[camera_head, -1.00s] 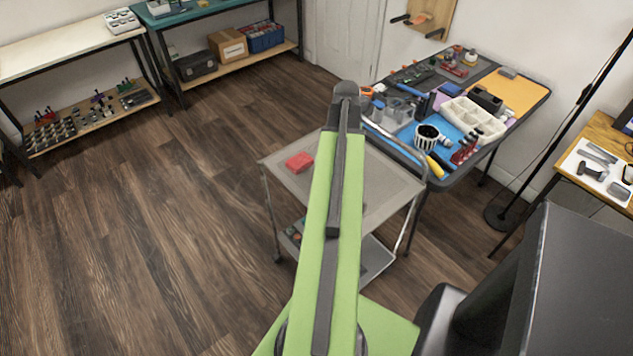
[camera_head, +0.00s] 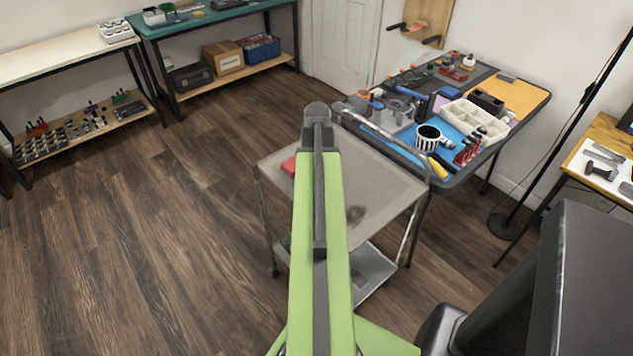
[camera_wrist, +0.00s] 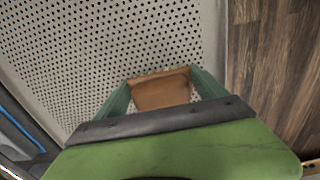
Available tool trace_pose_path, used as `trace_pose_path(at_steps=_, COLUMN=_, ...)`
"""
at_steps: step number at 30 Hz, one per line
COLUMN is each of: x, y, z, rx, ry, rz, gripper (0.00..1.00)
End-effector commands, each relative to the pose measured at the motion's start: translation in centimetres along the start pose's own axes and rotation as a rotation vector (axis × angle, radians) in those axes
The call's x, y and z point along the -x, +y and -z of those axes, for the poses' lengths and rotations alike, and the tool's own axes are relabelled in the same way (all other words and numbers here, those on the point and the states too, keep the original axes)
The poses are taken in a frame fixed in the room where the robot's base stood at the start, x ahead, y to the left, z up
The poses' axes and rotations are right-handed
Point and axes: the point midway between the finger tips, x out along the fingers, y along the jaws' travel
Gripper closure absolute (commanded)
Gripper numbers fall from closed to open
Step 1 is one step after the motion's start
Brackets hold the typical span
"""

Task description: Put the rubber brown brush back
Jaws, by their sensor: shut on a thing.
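In the wrist view, a brown block, which appears to be the rubber brown brush (camera_wrist: 160,90), sits between the green fingers of my gripper (camera_wrist: 161,84). My gripper is shut on it. Both are above the perforated metal top of the grey cart (camera_wrist: 120,35). I cannot tell how high the brush is above the cart top.
Behind the cart stands a crowded worktable (camera_head: 525,95) with a striped mug (camera_head: 428,138) and a white compartment tray (camera_head: 470,117). Shelves stand at the back left. The wooden floor (camera_head: 150,230) at left is clear.

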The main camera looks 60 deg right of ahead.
Motion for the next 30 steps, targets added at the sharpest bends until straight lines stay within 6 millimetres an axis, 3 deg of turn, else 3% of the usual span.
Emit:
trace_pose_path(at_steps=5, x=-0.5, y=0.0, z=0.0, rx=0.0, ry=0.0, rz=0.0, gripper=0.57)
trace_pose_path(at_steps=6, x=-0.4, y=0.0, z=0.0, rx=0.001, ry=0.0, rz=0.0, gripper=0.16)
trace_pose_path(at_steps=10, x=-0.3, y=0.0, z=0.0, rx=0.001, ry=0.0, rz=0.0, gripper=0.0)
trace_pose_path(at_steps=20, x=0.2, y=-0.1, z=0.1, rx=0.001, ry=0.0, rz=0.0, gripper=0.0)
trace_pose_path(at_steps=26, x=2.9, y=-0.1, z=0.1, rx=0.002, ry=0.0, rz=0.0, gripper=0.0)
trace_pose_path(at_steps=30, x=6.0, y=-0.1, z=0.1, rx=0.003, ry=0.0, rz=0.0, gripper=0.0)
